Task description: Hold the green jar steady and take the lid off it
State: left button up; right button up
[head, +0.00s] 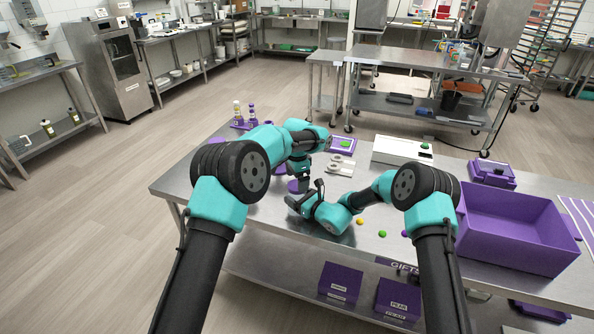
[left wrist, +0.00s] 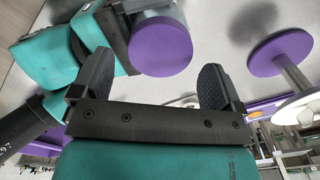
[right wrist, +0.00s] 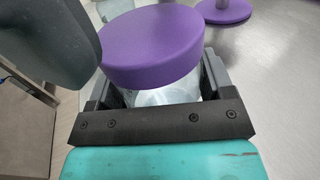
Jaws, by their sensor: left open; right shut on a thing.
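A jar (right wrist: 165,94) with a wide purple lid (right wrist: 150,48) stands between the fingers of my right gripper (right wrist: 155,85), which is shut on the jar below the lid. The jar's visible strip looks clear and pale; I see no green in it, and most of it is hidden. The lid sits on the jar. The lid also shows in the left wrist view (left wrist: 160,48), just beyond the fingertips of my left gripper (left wrist: 156,72). My left gripper is open and empty, apart from the lid. In the head view the arms largely hide the jar.
A purple disc on a stem (left wrist: 280,52) stands close by. A purple crate (head: 520,232) and a purple lidded box (head: 491,176) stand at the right. A white box (head: 402,150), small bottles on a tray (head: 238,125) and loose gummies (head: 382,234) are on the steel table.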

pick_arm(q)
jog(key=shift+f, duration=1.3)
jog(key=c, duration=0.9)
jog(key=n, duration=0.4)
jog(key=shift+c, duration=0.2)
jog(key=n, duration=0.5)
jog(key=shift+n, duration=0.3)
jog(key=shift+r, duration=1.25)
jog(key=shift+r, duration=1.9)
